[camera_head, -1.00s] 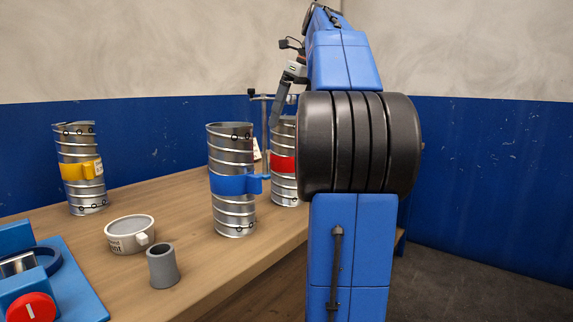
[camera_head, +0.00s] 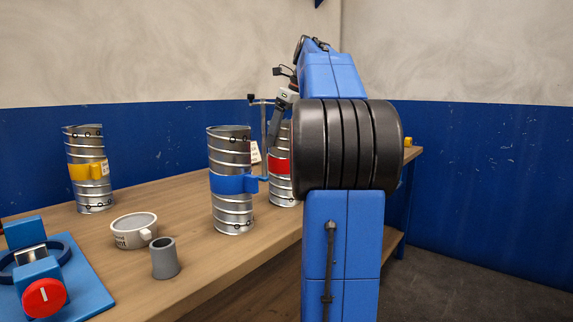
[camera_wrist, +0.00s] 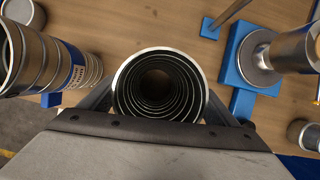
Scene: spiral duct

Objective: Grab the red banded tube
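The red banded tube (camera_head: 280,165) is a ribbed metal cylinder standing upright on the table, partly hidden behind my arm in the head view. In the wrist view I look down into an open ribbed tube (camera_wrist: 160,54), apparently the same one; its band is out of sight there. My gripper (camera_wrist: 160,103) has its dark fingers spread on the left and right of this tube, wider than its rim. I see no clear contact. In the head view the gripper is mostly hidden by my arm.
A blue banded tube (camera_head: 231,205) stands close by, just left of the red one. A yellow banded tube (camera_head: 88,170), a white round container (camera_head: 133,231), a grey cup (camera_head: 165,260) and a blue fixture with a red button (camera_head: 44,297) stand further left. A thin stand (camera_head: 263,120) rises behind.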

